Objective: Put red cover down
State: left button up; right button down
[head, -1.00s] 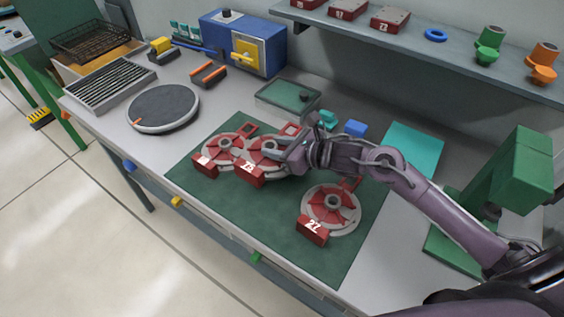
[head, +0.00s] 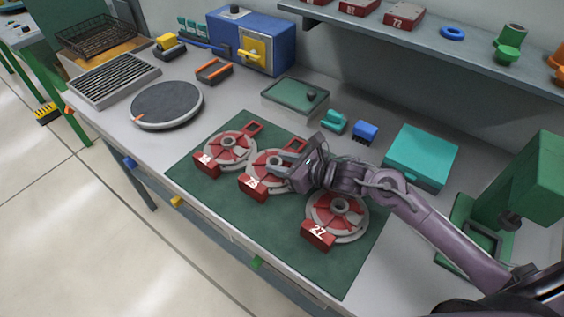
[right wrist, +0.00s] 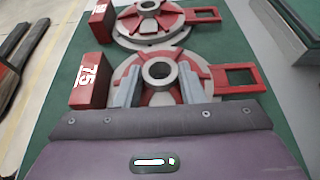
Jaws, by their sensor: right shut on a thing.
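A red cover (head: 254,187) with spokes, a hub and a block marked 75 lies at or just over a grey round base in the middle of the green mat (head: 290,262). My right gripper (head: 288,166) reaches it from the right and is shut on it. In the right wrist view the two grey fingers stand on either side of the hub of the red cover (right wrist: 158,73). Whether the cover fully touches its base cannot be told. My left gripper is not in view.
Similar red covers on round bases lie to the left (head: 229,149) and to the right, marked 27 (head: 318,236). The mat's front part is clear.

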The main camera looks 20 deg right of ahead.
jog(key=c, duration=1)
grip_release()
jog(key=shift+f, duration=0.1)
jog(key=shift+c, duration=0.2)
jog(key=shift+o, duration=0.5)
